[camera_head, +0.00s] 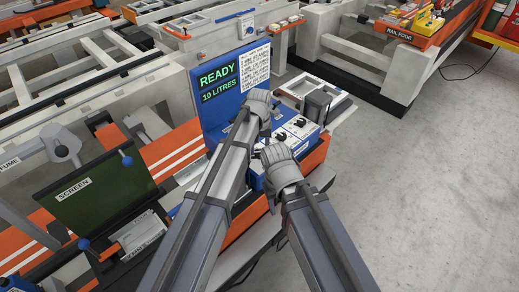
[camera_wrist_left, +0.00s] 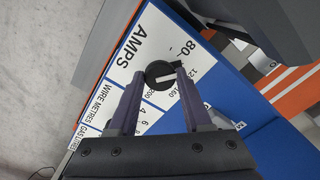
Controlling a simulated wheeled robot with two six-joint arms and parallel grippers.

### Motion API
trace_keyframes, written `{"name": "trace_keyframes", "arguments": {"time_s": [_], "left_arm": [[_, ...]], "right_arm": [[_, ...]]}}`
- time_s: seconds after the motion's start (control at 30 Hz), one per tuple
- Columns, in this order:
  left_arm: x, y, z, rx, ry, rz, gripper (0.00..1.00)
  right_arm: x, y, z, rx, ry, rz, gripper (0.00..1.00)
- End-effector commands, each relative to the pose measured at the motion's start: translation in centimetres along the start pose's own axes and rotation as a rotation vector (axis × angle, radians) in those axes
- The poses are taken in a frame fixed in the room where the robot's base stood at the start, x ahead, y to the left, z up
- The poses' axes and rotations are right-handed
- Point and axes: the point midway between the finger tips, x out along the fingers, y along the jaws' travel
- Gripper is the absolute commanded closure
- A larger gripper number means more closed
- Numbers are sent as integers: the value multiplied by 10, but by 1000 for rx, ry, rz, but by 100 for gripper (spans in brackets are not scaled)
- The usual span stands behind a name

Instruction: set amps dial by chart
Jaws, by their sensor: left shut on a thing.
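The amps dial (camera_wrist_left: 160,74) is a round black knob with a pale pointer line on a white panel marked AMPS (camera_wrist_left: 133,48). Numbers from 80 to 200 stand around it; I cannot tell exactly which one the pointer meets. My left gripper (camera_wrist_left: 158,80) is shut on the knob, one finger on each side. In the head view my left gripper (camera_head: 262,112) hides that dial. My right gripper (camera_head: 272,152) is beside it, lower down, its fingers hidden. The white chart (camera_head: 257,64) stands behind, its print too small to read surely.
A blue panel with a display (camera_head: 219,82) reading READY and 10 LITRES stands behind the dials. Other black dials (camera_head: 300,122) sit to the right on the blue box. A green screen (camera_head: 95,195) stands at left. Grey floor (camera_head: 430,180) at right is clear.

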Motion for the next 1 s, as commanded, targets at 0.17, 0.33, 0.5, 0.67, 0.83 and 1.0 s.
{"name": "trace_keyframes", "arguments": {"time_s": [0.17,0.33,0.5,0.67,0.83,1.0], "left_arm": [[0,0,0,-141,0,0,100],[0,0,0,-252,0,0,100],[0,0,0,-332,0,0,100],[0,0,0,-376,0,0,100],[0,0,0,-399,0,0,100],[0,0,0,-402,0,0,100]], "right_arm": [[0,0,0,0,0,0,50],[0,0,0,0,0,0,50],[0,0,0,0,0,0,50],[0,0,0,0,0,0,50],[0,0,0,0,0,0,50],[0,0,0,0,0,0,50]]}}
